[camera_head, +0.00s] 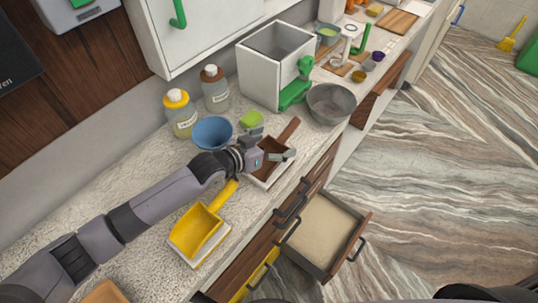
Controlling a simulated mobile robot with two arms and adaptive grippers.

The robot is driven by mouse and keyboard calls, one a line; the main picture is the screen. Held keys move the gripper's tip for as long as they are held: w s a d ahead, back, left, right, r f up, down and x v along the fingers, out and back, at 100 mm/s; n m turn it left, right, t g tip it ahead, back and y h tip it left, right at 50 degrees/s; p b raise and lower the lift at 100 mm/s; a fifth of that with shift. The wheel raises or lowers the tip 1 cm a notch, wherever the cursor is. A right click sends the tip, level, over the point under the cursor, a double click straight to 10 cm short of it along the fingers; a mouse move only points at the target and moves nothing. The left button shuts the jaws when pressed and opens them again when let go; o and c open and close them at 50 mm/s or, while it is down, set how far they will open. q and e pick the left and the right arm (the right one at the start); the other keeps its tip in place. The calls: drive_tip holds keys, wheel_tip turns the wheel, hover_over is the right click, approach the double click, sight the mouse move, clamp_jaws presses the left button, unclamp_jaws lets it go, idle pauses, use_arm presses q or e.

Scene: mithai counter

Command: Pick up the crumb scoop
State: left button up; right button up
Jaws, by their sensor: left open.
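Two scoop-like things lie on the counter, and I cannot tell by name which is the crumb scoop. A brown scoop (272,167) with a handle pointing to the back right lies on a white base. A yellow scoop (196,232) with a yellow handle lies nearer, on a white base. My left gripper (271,144) is open over the brown scoop, its fingers spread around the handle end. Whether it touches is hard to tell. My left wrist hides part of the brown scoop and passes over the end of the yellow handle. My right gripper is not in view.
A blue bowl (212,132), a green cup (251,118) and two bottles (181,115) stand behind the gripper. A metal bowl (331,103) and a white box machine (262,76) stand further right. An open drawer (318,232) juts out below the counter.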

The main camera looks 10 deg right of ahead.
use_arm(q)
drive_tip(key=shift+x, duration=1.35)
drive_tip(key=shift+a, duration=0.1)
drive_tip(key=shift+c, duration=0.2)
drive_tip(key=c, duration=1.1)
